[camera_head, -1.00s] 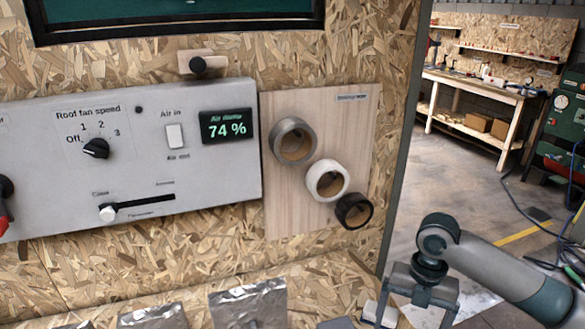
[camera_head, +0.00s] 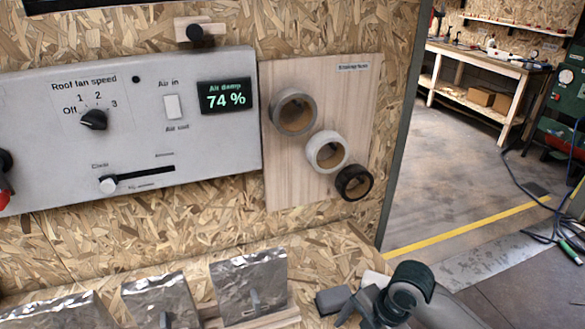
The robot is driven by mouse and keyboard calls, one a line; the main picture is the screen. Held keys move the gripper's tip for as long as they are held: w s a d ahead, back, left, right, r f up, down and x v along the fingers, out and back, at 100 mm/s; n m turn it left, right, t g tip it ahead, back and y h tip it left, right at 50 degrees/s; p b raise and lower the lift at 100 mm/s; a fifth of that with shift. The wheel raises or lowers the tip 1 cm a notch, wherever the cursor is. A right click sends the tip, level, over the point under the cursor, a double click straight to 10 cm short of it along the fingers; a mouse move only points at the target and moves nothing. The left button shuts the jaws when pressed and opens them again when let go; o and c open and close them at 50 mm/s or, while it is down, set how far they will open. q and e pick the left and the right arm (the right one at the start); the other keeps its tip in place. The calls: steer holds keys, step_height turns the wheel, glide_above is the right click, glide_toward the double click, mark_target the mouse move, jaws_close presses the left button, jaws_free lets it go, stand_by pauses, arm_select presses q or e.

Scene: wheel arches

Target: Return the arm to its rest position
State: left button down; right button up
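My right arm comes in at the lower right. Its gripper (camera_head: 362,305) sits low, near the right end of the chipboard ledge, beside a small dark grey block. The fingers are partly hidden by the wrist and seen at a poor angle, so I cannot tell whether they are open or shut. It is well below the wall panel and touches none of the controls. My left arm and gripper are not in view.
A grey control panel (camera_head: 215,150) with knob, switch, slider and 74 % display is on the chipboard wall. Tape rolls (camera_head: 327,152) hang on a wooden board (camera_head: 285,190). Silvery packets (camera_head: 250,285) stand on the ledge. Open floor (camera_head: 450,180) lies to the right.

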steer(key=s+a+f+m+t, duration=0.1)
steer(key=s+a+f+m, duration=0.2)
steer(key=s+m, duration=0.15)
steer(key=s+d+f+m+t+h, duration=0.1)
steer(key=s+d+f+m, duration=0.1)
steer(key=s+d+m, duration=0.5)
steer(key=s+d+f+m+t+h, duration=0.1)
steer(key=s+d+f+m+h, duration=0.2)
steer(key=s+m, duration=0.7)
step_height(320, 180, down, 29)
steer(key=g+y, duration=0.1)
steer(key=s+d+f, duration=0.2)
steer(key=s+f, duration=0.7)
steer(key=s+d+f+g+b, duration=0.1)
steer(key=s+f, duration=0.8)
steer(key=shift+d, duration=0.35)
